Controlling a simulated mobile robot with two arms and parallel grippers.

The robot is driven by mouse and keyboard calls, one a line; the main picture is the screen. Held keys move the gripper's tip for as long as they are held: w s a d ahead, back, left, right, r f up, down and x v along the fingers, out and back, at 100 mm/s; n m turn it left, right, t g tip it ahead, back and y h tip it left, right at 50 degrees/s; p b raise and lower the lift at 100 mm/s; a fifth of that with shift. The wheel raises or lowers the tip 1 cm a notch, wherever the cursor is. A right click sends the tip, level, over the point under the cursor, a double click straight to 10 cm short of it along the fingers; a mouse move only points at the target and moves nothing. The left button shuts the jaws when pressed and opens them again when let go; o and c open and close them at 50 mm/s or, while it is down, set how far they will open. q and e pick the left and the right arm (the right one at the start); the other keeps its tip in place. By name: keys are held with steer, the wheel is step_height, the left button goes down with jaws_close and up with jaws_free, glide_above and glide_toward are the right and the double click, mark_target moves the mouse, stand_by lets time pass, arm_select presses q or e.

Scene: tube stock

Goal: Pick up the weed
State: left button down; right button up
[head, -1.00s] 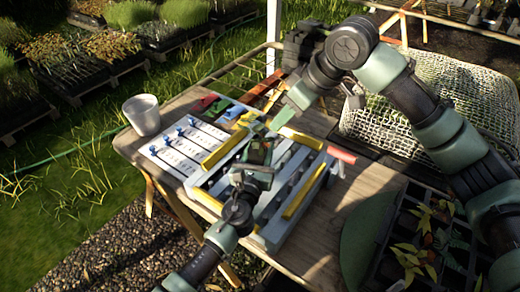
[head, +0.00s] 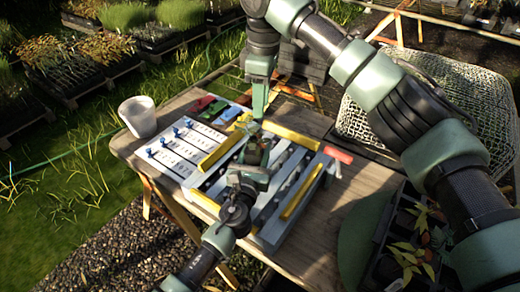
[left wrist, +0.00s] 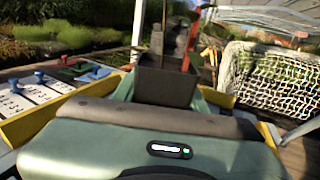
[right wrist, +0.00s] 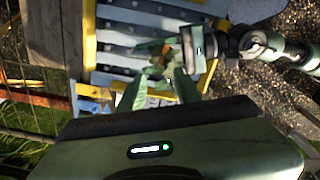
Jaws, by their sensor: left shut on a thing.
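My left gripper (head: 248,175) is shut on a small dark pot (head: 255,152) and holds it over the blue-grey, yellow-edged rack. The pot fills the middle of the left wrist view (left wrist: 165,85), with a thin stem rising from it. In the right wrist view a small leafy plant (right wrist: 157,68) shows at the pot; I cannot tell which leaves are the weed. My right gripper (head: 259,112) points down just above and behind the pot. Its two green fingers (right wrist: 158,92) stand apart on either side of the leaves, apparently without gripping them.
The rack (head: 290,205) lies on a wooden table (head: 318,240). A white board with blue knobs (head: 185,150) and a white cup (head: 138,115) are at left. A red-handled tool (head: 338,155) lies at right. A tray of seedlings (head: 385,240) and a mesh basket (head: 355,120) are farther right.

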mark_target(260, 139)
step_height(260, 139, down, 12)
steer(key=shift+s+r, duration=0.1)
steer(key=shift+r, duration=0.1)
jaws_close()
stand_by(0.5)
